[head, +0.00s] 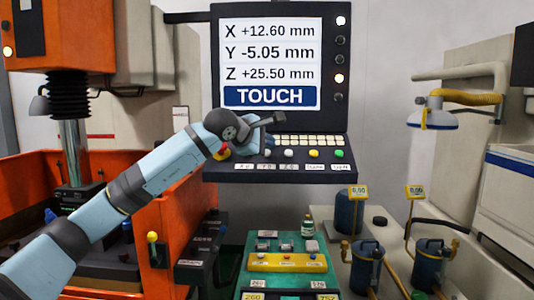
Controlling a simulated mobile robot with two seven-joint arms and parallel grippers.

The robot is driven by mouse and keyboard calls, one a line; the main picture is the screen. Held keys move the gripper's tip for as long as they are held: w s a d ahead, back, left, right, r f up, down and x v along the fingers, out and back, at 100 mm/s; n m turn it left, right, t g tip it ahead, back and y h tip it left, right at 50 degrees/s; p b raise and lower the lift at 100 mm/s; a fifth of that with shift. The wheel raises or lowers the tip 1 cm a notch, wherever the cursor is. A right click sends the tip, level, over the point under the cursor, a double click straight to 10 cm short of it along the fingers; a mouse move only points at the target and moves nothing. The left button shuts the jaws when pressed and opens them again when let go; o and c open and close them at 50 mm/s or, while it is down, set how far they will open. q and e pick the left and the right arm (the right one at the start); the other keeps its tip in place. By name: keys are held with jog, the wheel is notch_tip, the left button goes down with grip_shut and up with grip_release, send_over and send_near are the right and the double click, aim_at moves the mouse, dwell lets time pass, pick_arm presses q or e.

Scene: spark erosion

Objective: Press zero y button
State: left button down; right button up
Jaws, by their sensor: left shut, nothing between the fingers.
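The control console's screen (270,63) reads X +12.60, Y -5.05 and Z +25.50 mm, with TOUCH below. Under it a sloped panel (225,173) carries a row of round buttons with small labels. The label text is too small to read surely; the second label from the left (266,167) seems to belong to the zero Y button, a pale button (267,153) just above it. My left gripper (279,117) is shut and empty, in front of the screen's lower edge, above the button row in the picture. My left wrist hides the panel's upper left part. My right gripper is out of view.
Indicator lamps (340,79) run down the console's right side. An orange machine (180,220) stands at left. A green tray (275,283) with a yellow block (288,263) lies below the panel. Blue canisters (367,265) and a hooded lamp-like fixture (432,118) stand at right.

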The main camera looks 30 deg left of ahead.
pick_arm(q)
jog(key=shift+f, duration=0.1)
dwell(0.4)
jog(key=shift+w+a+f, duration=0.15)
jog(key=shift+w+f, duration=0.05)
jog(key=shift+f, duration=0.1)
jog(key=shift+w+a+f+b, duration=0.15)
jog(key=shift+f+b, duration=0.2)
jog(key=shift+b, duration=0.2)
dwell(0.5)
jog(key=shift+r, duration=0.1)
jog(key=shift+s+d+r, duration=0.3)
jog(key=shift+s+r, duration=0.05)
jog(key=shift+r, duration=0.25)
dwell(0.4)
jog(key=shift+s+d+r+p, duration=0.15)
jog(key=shift+s+r+p, duration=0.1)
jog(key=shift+r+p, duration=0.3)
jog(key=s+r, duration=0.1)
jog(key=s+d+r+p, duration=0.1)
jog(key=r, duration=0.1)
